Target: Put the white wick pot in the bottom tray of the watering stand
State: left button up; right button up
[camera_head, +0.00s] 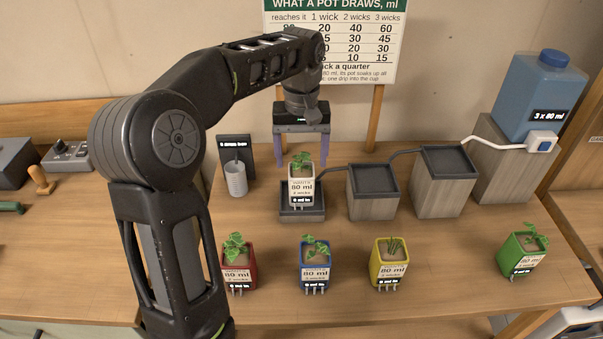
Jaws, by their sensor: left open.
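The white wick pot (301,187), with a green plant and an "80 ml" label, stands upright at the lowest, leftmost tray (287,216) of the watering stand. My left gripper (302,153) is open above and behind the pot, its purple fingers pointing down on either side of the plant; I cannot tell whether they touch the pot. The stand's middle step (374,202) and taller step (443,197) rise to the right, joined by dark tubes. My right gripper is not in view.
Red (239,266), blue (314,268), yellow (388,263) and green (520,252) pots stand along the front. A blue water tank (540,92) sits on a wooden block at right. A small white cup (236,179) is left of the tray. A chart board (340,40) stands behind.

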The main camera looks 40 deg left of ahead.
pick_arm(q)
notch_tip(320, 180, up, 3)
jog(key=shift+f+p, duration=0.15)
jog(key=shift+p, duration=0.3)
